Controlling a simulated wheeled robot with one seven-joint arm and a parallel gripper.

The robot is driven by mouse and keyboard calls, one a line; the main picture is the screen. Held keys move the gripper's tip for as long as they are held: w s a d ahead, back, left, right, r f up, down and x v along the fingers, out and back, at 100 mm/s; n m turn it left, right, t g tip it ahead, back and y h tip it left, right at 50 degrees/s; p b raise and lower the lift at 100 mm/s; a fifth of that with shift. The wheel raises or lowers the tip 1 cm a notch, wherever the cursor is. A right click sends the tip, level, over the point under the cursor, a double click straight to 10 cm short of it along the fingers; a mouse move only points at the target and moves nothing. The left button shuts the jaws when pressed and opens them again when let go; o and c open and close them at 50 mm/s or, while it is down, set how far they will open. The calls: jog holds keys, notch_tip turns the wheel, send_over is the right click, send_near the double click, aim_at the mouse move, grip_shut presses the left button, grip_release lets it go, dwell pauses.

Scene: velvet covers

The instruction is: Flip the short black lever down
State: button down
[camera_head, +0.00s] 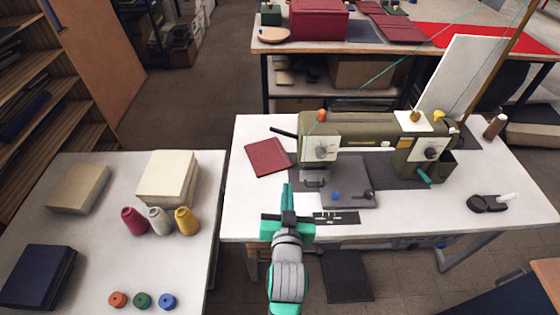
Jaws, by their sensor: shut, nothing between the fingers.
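An olive sewing machine (375,128) stands on the white table. A short black lever (283,132) sticks out to the left from behind the left end of its head, tilted slightly up toward its free end. My gripper (287,190) is teal, shut and empty. It appears over the front part of the table, in front of the machine and below the lever in the picture, apart from both. A small black knob (369,194) sits on the grey machine bed (346,200), right of my gripper.
A dark red book (268,157) lies left of the machine. A black tool (487,204) lies at the right. The white table is bare between book and front edge.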

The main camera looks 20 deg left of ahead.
jog(key=s+d+f+m+h, duration=0.1)
jog(key=s+d+f, duration=0.35)
jog(key=s, duration=0.35)
jog(key=s+d+f+m+h, duration=0.1)
jog(key=s+d+f+h, duration=0.15)
jog(key=s+f, duration=0.5)
jog(key=s+d+r, duration=0.1)
jog(key=s+d, duration=0.1)
jog(key=s, duration=0.7)
jog(key=s+d+r, duration=0.1)
jog(key=s+d, duration=0.1)
jog(key=s, duration=0.7)
jog(key=shift+h, duration=0.35)
jog(key=shift+w+d, duration=0.1)
